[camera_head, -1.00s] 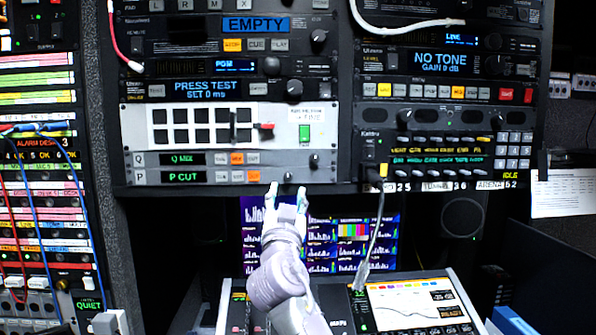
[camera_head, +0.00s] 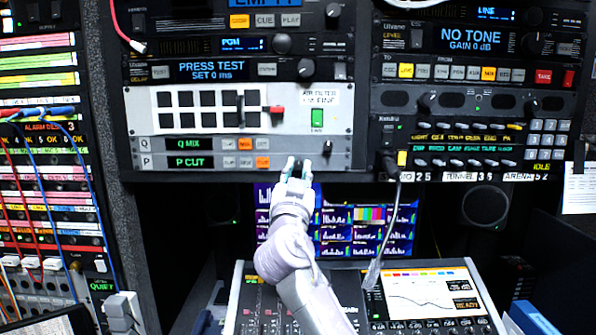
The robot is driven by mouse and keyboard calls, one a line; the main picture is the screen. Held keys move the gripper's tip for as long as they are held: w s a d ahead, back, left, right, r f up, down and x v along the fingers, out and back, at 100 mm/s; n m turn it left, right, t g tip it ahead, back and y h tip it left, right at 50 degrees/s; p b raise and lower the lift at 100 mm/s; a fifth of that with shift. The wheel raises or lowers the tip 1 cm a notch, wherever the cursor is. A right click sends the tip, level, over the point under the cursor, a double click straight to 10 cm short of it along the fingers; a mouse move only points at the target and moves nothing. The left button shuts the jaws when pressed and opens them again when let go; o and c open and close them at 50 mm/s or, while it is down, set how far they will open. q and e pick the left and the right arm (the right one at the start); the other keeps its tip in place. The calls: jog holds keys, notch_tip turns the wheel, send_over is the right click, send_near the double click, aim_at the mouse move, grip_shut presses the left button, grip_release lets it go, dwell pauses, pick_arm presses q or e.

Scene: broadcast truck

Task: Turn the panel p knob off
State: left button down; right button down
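Panel P (camera_head: 145,162) is the lower grey strip of the rack, with a green "P CUT" display (camera_head: 190,162) and a lit orange button (camera_head: 263,162). Its small dark knob (camera_head: 299,166) is at the strip's right part, mostly hidden by my fingers. My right gripper (camera_head: 298,168) reaches up from below, with a fingertip on each side of the knob. The fingers look closed in on it, though contact is hard to make out. The knob's pointer is hidden. My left gripper is not in view.
Panel Q (camera_head: 150,144) with its own knob (camera_head: 327,147) is just above. Monitors (camera_head: 345,215) and a console (camera_head: 430,298) lie below.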

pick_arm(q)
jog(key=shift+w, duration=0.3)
